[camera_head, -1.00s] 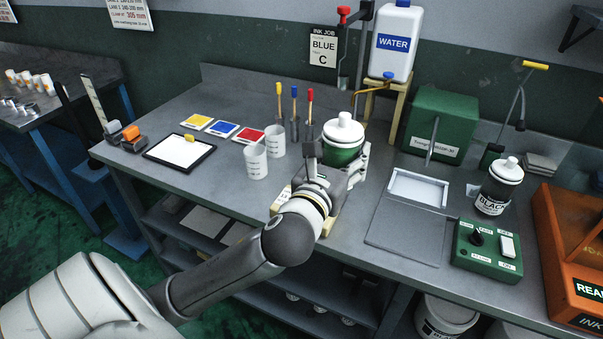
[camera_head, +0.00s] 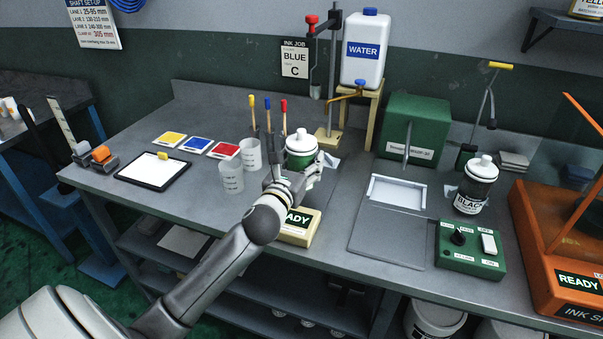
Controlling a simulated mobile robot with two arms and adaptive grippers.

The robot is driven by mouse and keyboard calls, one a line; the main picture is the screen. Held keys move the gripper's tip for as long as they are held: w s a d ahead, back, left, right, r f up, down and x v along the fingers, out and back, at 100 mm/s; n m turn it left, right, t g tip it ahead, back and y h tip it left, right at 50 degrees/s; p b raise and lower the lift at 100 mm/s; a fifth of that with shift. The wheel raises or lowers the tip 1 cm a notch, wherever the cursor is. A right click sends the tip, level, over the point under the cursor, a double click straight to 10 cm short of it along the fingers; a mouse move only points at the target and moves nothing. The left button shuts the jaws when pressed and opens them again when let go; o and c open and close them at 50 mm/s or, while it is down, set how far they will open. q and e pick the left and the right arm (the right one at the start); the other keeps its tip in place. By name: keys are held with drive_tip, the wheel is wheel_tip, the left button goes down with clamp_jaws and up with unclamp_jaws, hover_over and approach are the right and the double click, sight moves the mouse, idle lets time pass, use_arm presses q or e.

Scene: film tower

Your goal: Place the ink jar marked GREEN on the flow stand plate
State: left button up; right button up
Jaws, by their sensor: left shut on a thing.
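The green-banded ink jar (camera_head: 301,155) with a white lid is upright near the middle of the bench. My left gripper (camera_head: 297,174) is shut on it from the front and hides its lower part. I cannot tell whether the jar is lifted or touches the bench. The label is not readable. The stand with a red knob, upright post and hanging cup is behind the jar; its pale base plate (camera_head: 328,141) shows just beyond the jar, to the right. My right gripper is not in view.
White cups (camera_head: 231,176) stand left of the jar. Colour-tipped sticks (camera_head: 268,115) stand behind it. A READY box (camera_head: 299,228) is in front, near my wrist. A WATER jug (camera_head: 366,50) stands on a wooden frame at the back. A BLACK jar (camera_head: 478,180) is on the right.

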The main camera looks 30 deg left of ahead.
sight(301, 171)
use_arm(q)
wheel_tip(301, 171, down, 3)
drive_tip(key=shift+w+a+f, duration=0.1)
drive_tip(key=shift+w+a, duration=0.05)
drive_tip(key=shift+f, duration=0.1)
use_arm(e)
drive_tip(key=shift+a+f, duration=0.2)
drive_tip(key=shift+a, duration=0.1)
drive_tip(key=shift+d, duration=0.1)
use_arm(q)
drive_tip(key=shift+f, duration=0.1)
drive_tip(key=o, duration=1.3)
drive_tip(key=shift+f, duration=0.1)
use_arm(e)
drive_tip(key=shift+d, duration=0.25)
use_arm(q)
drive_tip(key=b+v, duration=0.1)
drive_tip(key=v, duration=0.9)
drive_tip(key=shift+s, duration=1.05)
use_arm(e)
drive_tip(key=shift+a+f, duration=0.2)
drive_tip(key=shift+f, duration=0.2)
